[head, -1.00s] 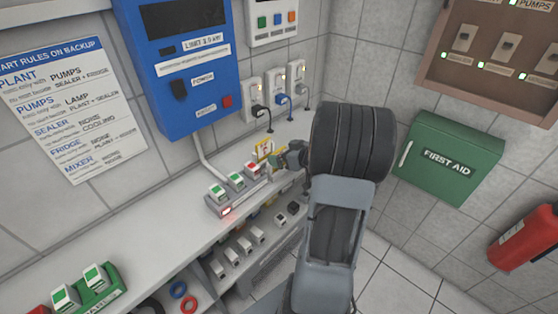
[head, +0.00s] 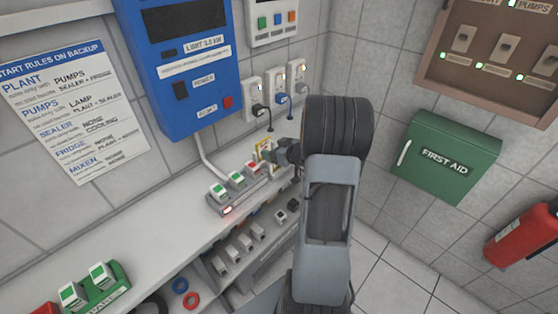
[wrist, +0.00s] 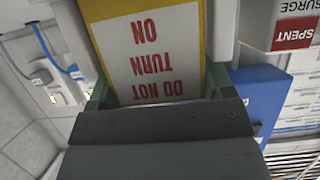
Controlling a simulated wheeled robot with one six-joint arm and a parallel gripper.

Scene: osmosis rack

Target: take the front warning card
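The front warning card (head: 263,149) is white with a yellow border and stands at the right end of the grey rack on the bench. In the wrist view the card (wrist: 155,60) is large and upside down, with red words "DO NOT TURN ON". My gripper (head: 282,153) is at the card from the right. In the wrist view my gripper's fingers (wrist: 158,90) are spread, one on each side of the card, close to its edges. The card's near end is hidden behind the gripper body. I see no firm grip on it.
The grey rack (head: 228,208) holds white, green-topped and red-topped blocks left of the card. A block marked "SPENT" (wrist: 296,35) is close to my gripper. Plugged wall sockets (head: 277,92) and cables are behind.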

